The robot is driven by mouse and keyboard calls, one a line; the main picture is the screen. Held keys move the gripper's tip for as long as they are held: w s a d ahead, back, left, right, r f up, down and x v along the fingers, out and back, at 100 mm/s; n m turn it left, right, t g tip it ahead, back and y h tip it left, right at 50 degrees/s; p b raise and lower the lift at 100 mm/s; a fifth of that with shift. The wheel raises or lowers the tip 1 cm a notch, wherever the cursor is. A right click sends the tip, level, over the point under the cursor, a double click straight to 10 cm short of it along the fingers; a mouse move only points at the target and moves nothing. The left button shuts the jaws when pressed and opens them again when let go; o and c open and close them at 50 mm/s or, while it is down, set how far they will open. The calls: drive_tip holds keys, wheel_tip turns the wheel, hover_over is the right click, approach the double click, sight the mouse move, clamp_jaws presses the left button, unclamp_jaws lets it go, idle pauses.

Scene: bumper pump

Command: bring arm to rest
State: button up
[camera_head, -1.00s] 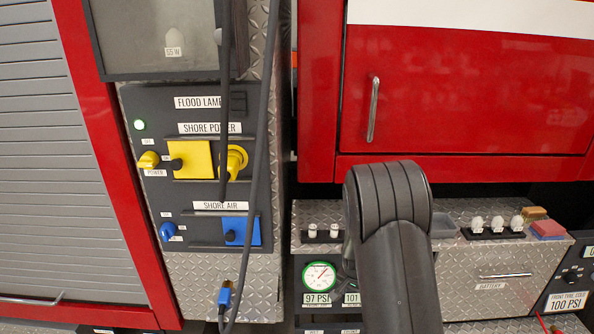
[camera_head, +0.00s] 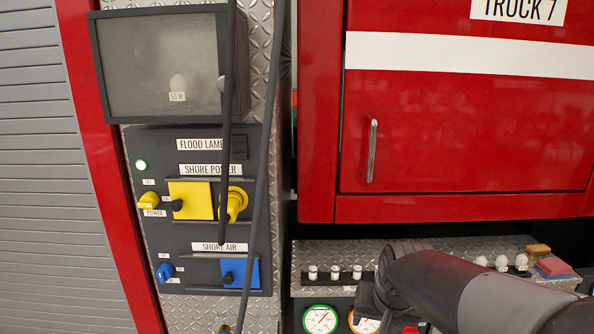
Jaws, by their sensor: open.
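My arm (camera_head: 470,290) shows at the lower right of the head view. It runs from the right bottom edge up and left to a dark joint near the diamond-plate shelf, where it bends down. My gripper is not in view; the arm's end is hidden or below the frame. The arm covers part of the shelf front and the gauge area behind it. I cannot tell whether it touches anything.
A shore power panel (camera_head: 190,262) with yellow and blue fittings stands left, with dark cables (camera_head: 262,170) hanging before it. A red cabinet (camera_head: 450,130) with a handle is above the arm. The shelf (camera_head: 450,244) holds small white bulbs, a sponge and a red block.

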drive_tip(key=s+r+n+t, duration=0.1)
drive_tip(key=s+r, duration=0.3)
drive_tip(key=s, duration=0.9)
drive_tip(key=shift+a+r+n, duration=0.2)
drive_tip(key=shift+a+n, duration=0.1)
drive_tip(key=shift+n, duration=0.4)
drive_tip(key=shift+s, duration=0.1)
